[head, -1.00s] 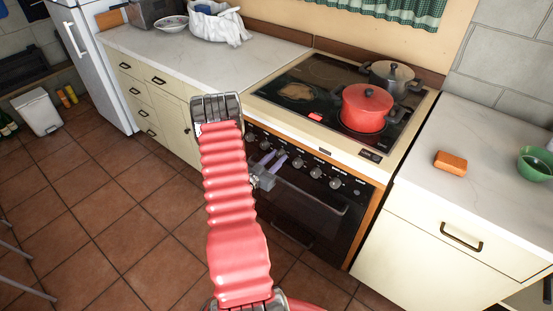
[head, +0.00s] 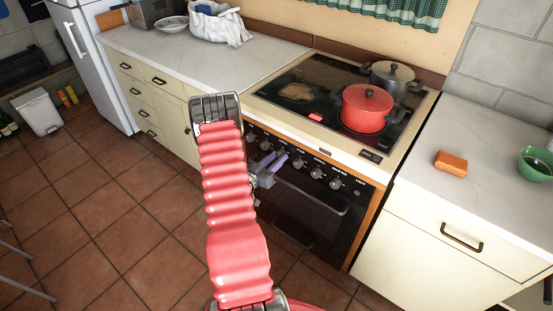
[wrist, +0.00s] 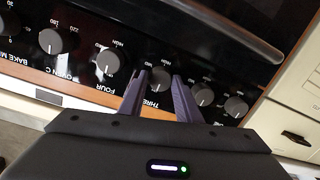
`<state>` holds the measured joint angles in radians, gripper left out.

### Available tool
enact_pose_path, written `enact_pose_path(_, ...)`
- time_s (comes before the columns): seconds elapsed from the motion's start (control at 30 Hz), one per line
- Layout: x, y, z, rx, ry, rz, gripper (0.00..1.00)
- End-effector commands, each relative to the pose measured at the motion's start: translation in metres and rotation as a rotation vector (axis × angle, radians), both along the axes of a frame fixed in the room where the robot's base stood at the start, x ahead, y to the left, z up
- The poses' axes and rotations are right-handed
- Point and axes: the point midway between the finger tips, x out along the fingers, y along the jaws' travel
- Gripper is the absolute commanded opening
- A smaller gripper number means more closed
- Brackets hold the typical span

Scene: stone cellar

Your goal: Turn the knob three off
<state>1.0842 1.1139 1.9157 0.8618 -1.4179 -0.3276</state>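The stove's knob three (wrist: 160,79) is a round dark knob on the black front panel, by the printed word THREE in the wrist view. My gripper (wrist: 161,75) has its two purple-grey fingers apart, one on each side of this knob. I cannot tell whether the fingertips touch it. The fingers partly cover the label and the knob's pointer is not clear. In the head view my gripper (head: 280,159) is at the panel, with my red arm hiding part of the stove front.
Knob four (wrist: 108,62) is close on the left and another knob (wrist: 203,94) close on the right. Above are the stove's hob with a red pot (head: 367,108) and a grey pot (head: 391,76). The oven handle (head: 315,202) runs below the knobs.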

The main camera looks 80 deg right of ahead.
Motion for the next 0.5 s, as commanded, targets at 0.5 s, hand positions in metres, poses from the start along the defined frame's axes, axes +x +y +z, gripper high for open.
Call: enact_pose_path(0.5,0.0011,0.0007,0.0011,-0.003,-0.001,0.001,0.47)
